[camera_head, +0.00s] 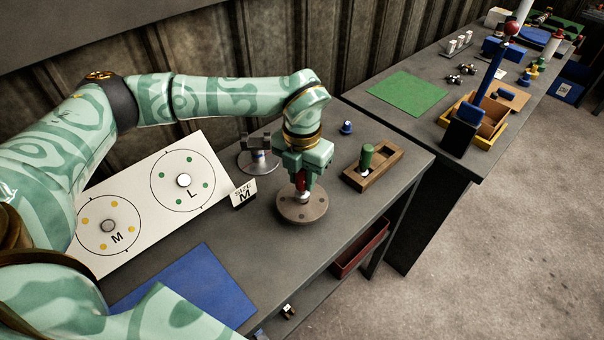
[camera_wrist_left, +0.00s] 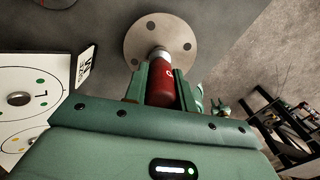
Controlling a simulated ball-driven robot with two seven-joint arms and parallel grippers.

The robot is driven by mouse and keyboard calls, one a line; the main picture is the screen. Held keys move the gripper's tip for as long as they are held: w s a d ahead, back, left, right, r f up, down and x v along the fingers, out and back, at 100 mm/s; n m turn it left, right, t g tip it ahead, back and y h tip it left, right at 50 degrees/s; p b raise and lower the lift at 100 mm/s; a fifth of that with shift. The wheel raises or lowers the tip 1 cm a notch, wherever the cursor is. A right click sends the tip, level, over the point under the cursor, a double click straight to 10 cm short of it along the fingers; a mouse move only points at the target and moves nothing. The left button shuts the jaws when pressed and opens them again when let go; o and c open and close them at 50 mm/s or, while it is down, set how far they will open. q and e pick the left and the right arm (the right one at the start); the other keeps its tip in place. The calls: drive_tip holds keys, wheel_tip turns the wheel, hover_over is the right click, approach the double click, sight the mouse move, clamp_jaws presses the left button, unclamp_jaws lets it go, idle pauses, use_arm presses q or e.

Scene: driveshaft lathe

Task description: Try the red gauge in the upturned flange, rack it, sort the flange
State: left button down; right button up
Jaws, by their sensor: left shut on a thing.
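My left gripper (camera_head: 300,180) is shut on the red gauge (camera_head: 302,183), which points down at the middle of the round grey-brown flange (camera_head: 290,212). In the left wrist view the red gauge (camera_wrist_left: 161,84) has its metal tip at the centre of the flange (camera_wrist_left: 136,40), which shows several dark holes. How deep the tip sits in the bore is hidden. A wooden rack (camera_head: 386,168) to the right holds a green gauge (camera_head: 367,157). A blue-topped gauge (camera_head: 346,127) stands behind it. My right gripper is out of view.
A white board (camera_head: 150,215) with M and L circles lies left. A "SIZE M" card (camera_head: 244,194) and a grey metal stand (camera_head: 258,160) are near the flange. A blue mat (camera_head: 190,290) lies in front. A dark red bin (camera_head: 360,250) is below the table edge.

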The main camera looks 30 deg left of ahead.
use_arm(q)
drive_tip(key=shift+f, duration=0.45)
idle(1.3)
drive_tip(key=shift+r+p, duration=2.5)
drive_tip(key=shift+r, duration=0.55)
